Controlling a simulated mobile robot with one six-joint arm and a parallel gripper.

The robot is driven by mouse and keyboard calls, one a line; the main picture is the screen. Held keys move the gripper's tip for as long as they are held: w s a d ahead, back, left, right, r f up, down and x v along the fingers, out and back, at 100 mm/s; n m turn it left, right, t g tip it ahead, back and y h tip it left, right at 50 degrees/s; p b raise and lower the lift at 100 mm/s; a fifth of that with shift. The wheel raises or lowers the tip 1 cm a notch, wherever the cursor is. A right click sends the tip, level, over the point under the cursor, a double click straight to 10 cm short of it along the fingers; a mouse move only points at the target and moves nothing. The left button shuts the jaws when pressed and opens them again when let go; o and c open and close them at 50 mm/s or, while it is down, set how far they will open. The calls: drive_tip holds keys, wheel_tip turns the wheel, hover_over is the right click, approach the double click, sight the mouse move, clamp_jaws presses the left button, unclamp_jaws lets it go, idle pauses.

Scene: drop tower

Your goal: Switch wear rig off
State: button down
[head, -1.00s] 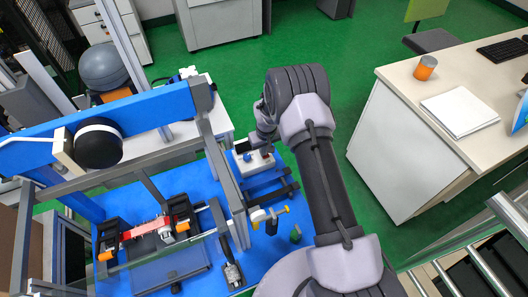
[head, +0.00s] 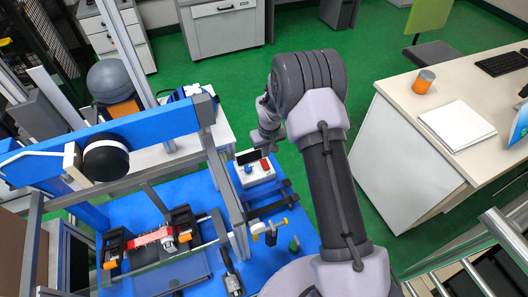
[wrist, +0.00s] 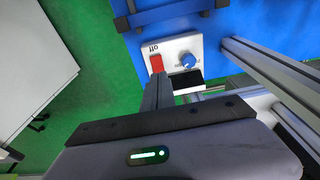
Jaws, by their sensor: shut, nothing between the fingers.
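A small white control box (head: 254,174) sits on the blue bench top, right of the grey frame. It carries a red rocker switch (head: 265,164), a blue knob (head: 248,169) and a dark display (head: 249,156). In the wrist view, the box shows the red switch (wrist: 156,63) beside an "off" label, which reads upside down, and the blue knob (wrist: 188,61). My gripper (wrist: 157,78) is shut and empty, its fingertips just below the red switch in that picture. I cannot tell whether they touch it. In the head view, my arm hides the fingertips.
The grey frame upright (wrist: 260,60) stands close to the box. Green floor (head: 230,82) is open behind; a white desk (head: 400,160) stands at the right.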

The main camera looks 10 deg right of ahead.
drive_tip(key=shift+s+d+r+p, duration=0.15)
drive_tip(key=shift+s+r, duration=0.15)
drive_tip(key=shift+r, duration=0.3)
drive_tip(key=shift+s+r+p, duration=0.1)
drive_tip(key=shift+s+r, duration=0.25)
drive_tip(key=shift+r, duration=0.2)
drive_tip(key=shift+s+d+r+p, duration=0.15)
drive_tip(key=shift+s+r, duration=0.15)
drive_tip(key=shift+r, duration=0.3)
drive_tip(key=shift+a, duration=0.1)
drive_tip(key=s+a+r+m+t+b, duration=0.1)
drive_tip(key=s+r, duration=0.3)
drive_tip(key=r, duration=0.7)
drive_tip(key=s+r+m+t, duration=0.15)
drive_tip(key=s+r, duration=0.25)
drive_tip(key=r, duration=0.7)
drive_tip(key=s+a+r+m+t, duration=0.1)
drive_tip(key=s+r, duration=0.3)
drive_tip(key=s, duration=0.7)
drive_tip(key=s+a+r+m+y+b, duration=0.1)
drive_tip(key=s+r+m, duration=0.2)
drive_tip(key=s, duration=0.8)
drive_tip(key=shift+s+a+r+t+y, duration=0.2)
drive_tip(key=shift+r+t+y, duration=0.15)
drive_tip(key=shift+r, duration=0.5)
